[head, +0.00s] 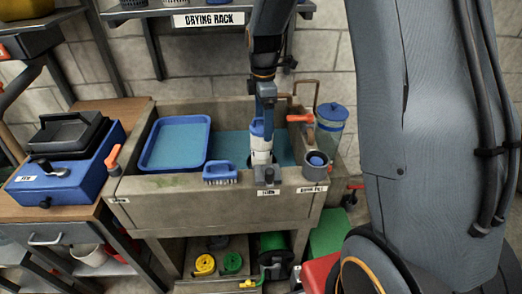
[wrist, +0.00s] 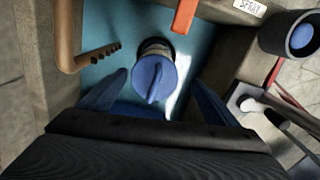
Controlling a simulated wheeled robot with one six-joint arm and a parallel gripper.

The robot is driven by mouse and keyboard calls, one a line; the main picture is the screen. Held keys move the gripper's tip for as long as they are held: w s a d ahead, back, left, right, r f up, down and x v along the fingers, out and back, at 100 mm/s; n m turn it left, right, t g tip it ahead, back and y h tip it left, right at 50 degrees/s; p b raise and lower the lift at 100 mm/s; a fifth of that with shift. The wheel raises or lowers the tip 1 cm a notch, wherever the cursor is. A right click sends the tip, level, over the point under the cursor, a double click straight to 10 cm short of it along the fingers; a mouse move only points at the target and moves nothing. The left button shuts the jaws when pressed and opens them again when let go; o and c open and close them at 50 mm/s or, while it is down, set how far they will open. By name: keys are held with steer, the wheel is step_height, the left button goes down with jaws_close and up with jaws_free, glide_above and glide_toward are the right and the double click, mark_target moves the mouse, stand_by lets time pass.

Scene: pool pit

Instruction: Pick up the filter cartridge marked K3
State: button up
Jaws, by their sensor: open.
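A white filter cartridge (head: 261,150) with a blue top stands in the right part of the sink. I cannot read a K3 mark on it. In the wrist view, a round blue cap with a raised ridge (wrist: 154,78) shows from above, ahead of my fingers. My gripper (head: 263,115) points down over the cartridge in the head view. In the wrist view my gripper (wrist: 160,98) is open, with one blue finger on each side and nothing held between them. The cap lies slightly beyond the fingertips in that picture; I cannot tell the exact gap.
The stone sink (head: 175,186) has a blue tray (head: 178,143) at left and a blue brush (head: 220,173) on its front rim. A clear jar (head: 330,130) and a grey cup (head: 315,166) stand at right. A red-handled tap (head: 300,118) is close to the gripper.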

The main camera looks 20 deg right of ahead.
mark_target(262, 144)
step_height(262, 144, down, 8)
steer(key=p, duration=0.1)
steer(key=shift+w, duration=0.4)
steer(key=shift+d, duration=0.1)
steer(key=c, duration=1.4)
steer(key=shift+c, duration=0.6)
steer(key=shift+r, duration=0.1)
